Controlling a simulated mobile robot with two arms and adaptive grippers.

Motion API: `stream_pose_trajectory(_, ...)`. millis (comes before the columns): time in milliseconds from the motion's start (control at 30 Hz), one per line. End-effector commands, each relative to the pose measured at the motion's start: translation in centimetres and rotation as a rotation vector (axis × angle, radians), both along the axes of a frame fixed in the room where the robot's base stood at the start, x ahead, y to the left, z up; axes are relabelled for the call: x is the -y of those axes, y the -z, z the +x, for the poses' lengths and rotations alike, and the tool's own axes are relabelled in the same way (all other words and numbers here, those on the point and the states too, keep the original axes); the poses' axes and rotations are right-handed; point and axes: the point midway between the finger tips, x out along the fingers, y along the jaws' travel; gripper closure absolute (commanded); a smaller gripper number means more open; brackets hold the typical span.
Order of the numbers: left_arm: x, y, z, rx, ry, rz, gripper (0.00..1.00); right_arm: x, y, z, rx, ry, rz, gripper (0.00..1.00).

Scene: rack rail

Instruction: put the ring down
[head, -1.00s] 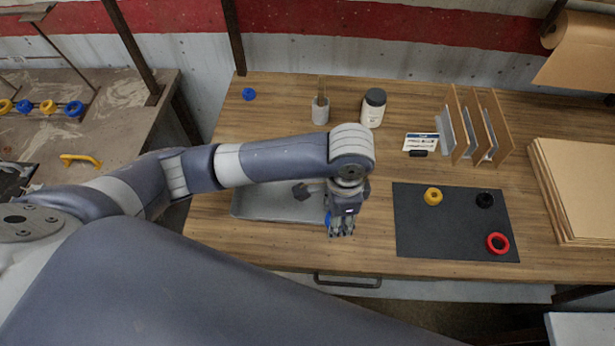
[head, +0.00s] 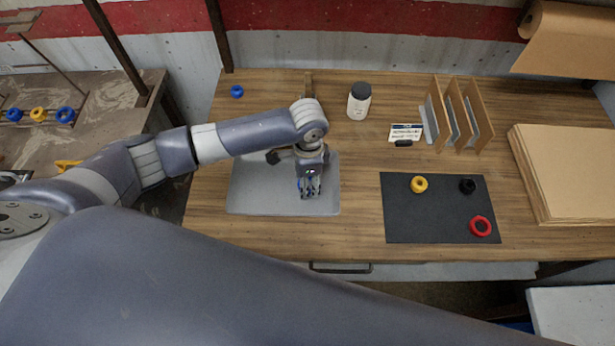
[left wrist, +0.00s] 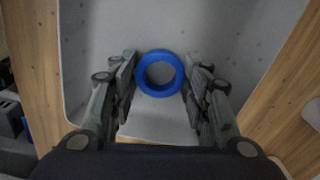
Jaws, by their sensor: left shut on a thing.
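A blue ring (left wrist: 160,91) sits between the two fingers of my left gripper (left wrist: 160,78) in the left wrist view, held by its sides. In the head view my left gripper (head: 310,194) points down over the right part of a grey tray (head: 255,205) on the wooden bench. Only a little blue shows at the fingers there. The grey tray surface (left wrist: 158,130) lies behind the ring in the left wrist view. Whether the ring touches the tray is hard to tell. My right gripper is not in view.
A dark mat (head: 410,225) to the right holds a yellow ring (head: 419,191), a black ring (head: 467,192) and a red ring (head: 473,230). A jar (head: 359,105), an upright divider rack (head: 470,115) and another blue ring (head: 237,91) stand farther back. The tray's left part is clear.

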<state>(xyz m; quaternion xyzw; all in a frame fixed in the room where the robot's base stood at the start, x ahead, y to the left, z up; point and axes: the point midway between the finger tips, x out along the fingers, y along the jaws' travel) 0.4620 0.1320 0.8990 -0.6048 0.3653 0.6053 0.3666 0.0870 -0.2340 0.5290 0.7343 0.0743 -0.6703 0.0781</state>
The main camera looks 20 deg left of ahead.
Motion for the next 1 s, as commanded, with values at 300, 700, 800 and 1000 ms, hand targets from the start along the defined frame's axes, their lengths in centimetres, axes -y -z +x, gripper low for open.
stream_pose_trajectory(300, 0.0, 0.3, 0.0, 0.0, 0.0, 0.0, 0.43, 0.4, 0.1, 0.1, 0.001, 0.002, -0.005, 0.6)
stream_pose_trajectory(700, 0.0, 0.1, 0.0, 0.001, 0.0, 0.0, 0.37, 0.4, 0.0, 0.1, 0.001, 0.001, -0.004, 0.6)
stream_pose_trajectory(800, 0.0, -0.7, 0.1, 0.003, 0.0, -0.002, 0.37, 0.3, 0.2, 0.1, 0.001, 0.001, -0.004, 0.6)
stream_pose_trajectory(1000, 0.1, -4.5, 0.2, 0.005, 0.0, -0.003, 0.37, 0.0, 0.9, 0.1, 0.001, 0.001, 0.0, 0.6)
